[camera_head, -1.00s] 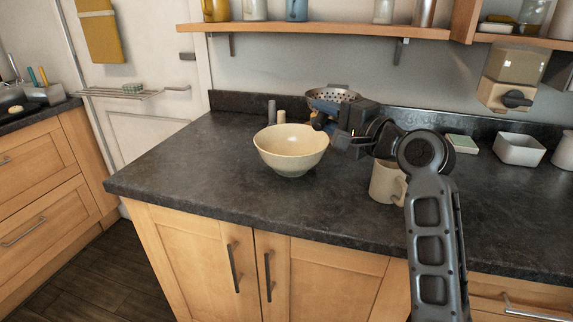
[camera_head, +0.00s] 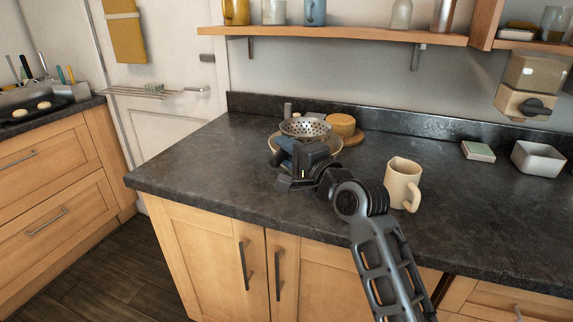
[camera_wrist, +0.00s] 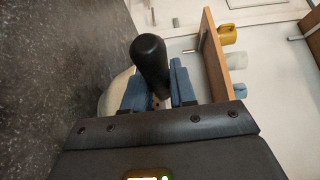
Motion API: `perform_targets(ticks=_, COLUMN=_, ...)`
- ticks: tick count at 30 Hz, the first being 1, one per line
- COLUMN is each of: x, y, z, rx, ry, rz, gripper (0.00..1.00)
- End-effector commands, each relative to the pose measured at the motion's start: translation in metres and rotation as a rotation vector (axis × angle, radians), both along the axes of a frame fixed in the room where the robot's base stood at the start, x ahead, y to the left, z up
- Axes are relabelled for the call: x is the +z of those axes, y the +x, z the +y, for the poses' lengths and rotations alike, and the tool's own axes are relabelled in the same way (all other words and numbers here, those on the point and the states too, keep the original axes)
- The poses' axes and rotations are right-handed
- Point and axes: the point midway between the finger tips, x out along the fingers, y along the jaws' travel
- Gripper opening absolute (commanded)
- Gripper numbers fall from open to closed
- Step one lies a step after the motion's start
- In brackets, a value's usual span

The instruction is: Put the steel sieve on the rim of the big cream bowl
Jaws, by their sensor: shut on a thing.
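The steel sieve (camera_head: 304,127) is a perforated metal bowl, seen in the head view over the big cream bowl (camera_head: 272,144). My gripper (camera_head: 284,153) and arm hide most of the cream bowl, and I cannot tell whether the sieve touches its rim. In the wrist view, a black handle (camera_wrist: 150,62) stands between the blue fingers of my gripper (camera_wrist: 160,85), which is shut on it. A pale curved part of the cream bowl (camera_wrist: 113,97) shows behind the left finger. The sieve's metal part is not clear in the wrist view.
A cream mug (camera_head: 402,180) stands to the right of my gripper. A soap-like block (camera_head: 478,151) and a white tub (camera_head: 537,158) are farther right. A shelf (camera_head: 340,36) hangs above.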

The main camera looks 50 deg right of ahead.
Motion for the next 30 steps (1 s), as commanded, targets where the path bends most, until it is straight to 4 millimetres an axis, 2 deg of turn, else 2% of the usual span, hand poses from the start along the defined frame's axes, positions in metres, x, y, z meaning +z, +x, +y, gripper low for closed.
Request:
perform_targets(ticks=6, x=-0.031, y=-0.001, z=-0.001, rx=-0.001, ry=0.001, rz=0.002, gripper=0.0)
perform_targets(ticks=14, x=-0.035, y=-0.001, z=-0.001, rx=-0.001, ry=0.0, rz=0.001, gripper=0.0)
perform_targets(ticks=15, x=-0.036, y=-0.001, z=-0.001, rx=-0.001, ry=0.002, rz=0.003, gripper=0.29)
perform_targets(ticks=22, x=-0.036, y=-0.001, z=-0.001, rx=-0.001, ry=0.001, rz=0.002, gripper=0.51)
perform_targets(ticks=30, x=-0.036, y=-0.002, z=0.0, rx=-0.001, ry=0.001, rz=0.002, gripper=0.51)
